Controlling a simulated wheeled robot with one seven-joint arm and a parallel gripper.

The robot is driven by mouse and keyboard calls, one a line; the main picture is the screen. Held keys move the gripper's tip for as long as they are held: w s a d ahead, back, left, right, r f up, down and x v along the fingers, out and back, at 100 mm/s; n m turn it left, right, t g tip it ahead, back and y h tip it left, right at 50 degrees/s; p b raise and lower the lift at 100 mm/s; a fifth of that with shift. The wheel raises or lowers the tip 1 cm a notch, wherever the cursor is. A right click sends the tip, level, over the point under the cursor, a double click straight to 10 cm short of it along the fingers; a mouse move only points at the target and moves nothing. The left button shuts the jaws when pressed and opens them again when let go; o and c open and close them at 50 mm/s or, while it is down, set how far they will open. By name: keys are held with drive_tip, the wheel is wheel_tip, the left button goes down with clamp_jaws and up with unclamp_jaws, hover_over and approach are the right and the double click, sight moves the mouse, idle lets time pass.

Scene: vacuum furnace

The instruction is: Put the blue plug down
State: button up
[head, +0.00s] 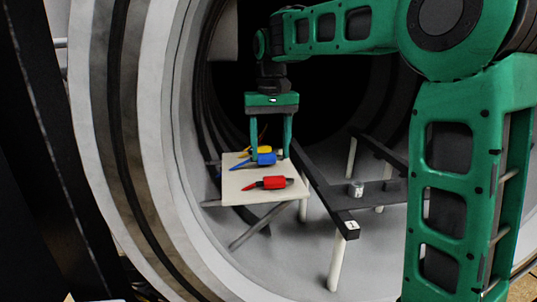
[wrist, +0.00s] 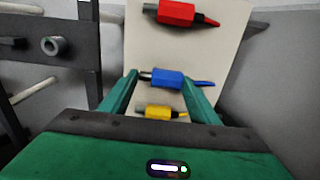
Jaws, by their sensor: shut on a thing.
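The blue plug (head: 264,159) is between the two fingers of my gripper (head: 270,157), at or just above the pale board (head: 236,189). In the wrist view, the blue plug (wrist: 168,78) lies crosswise between the green fingertips (wrist: 168,84), and my gripper is shut on it. I cannot tell whether its underside touches the board. The red plug (head: 273,183) lies on the board on the near side. The yellow plug (head: 262,149) lies on the far side, partly hidden by the blue plug and a finger; it shows in the wrist view (wrist: 158,112) close to the gripper body.
The board stands inside the round furnace opening (head: 160,120). A dark frame (head: 328,195) on pale posts runs to its right, with a small metal cylinder (head: 356,188) on it. Bare board shows around the red plug.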

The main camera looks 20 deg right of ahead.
drive_tip(key=shift+f, duration=0.7)
drive_tip(key=o, duration=1.1)
drive_tip(key=shift+o, duration=0.2)
wheel_tip(320, 180, up, 12)
drive_tip(key=s+d+f+m, duration=0.1)
drive_tip(key=s+d+f, duration=0.5)
drive_tip(key=s+d, duration=0.2)
drive_tip(key=s+d+f+m, duration=0.1)
drive_tip(key=s+d+f, duration=0.3)
drive_tip(key=s+f, duration=0.6)
drive_tip(key=s+d+f+m, duration=0.2)
drive_tip(key=s+f, duration=0.8)
drive_tip(key=s, duration=0.5)
drive_tip(key=shift+s+d+f, duration=0.2)
drive_tip(key=shift+d+f, duration=0.1)
drive_tip(key=shift+d, duration=0.6)
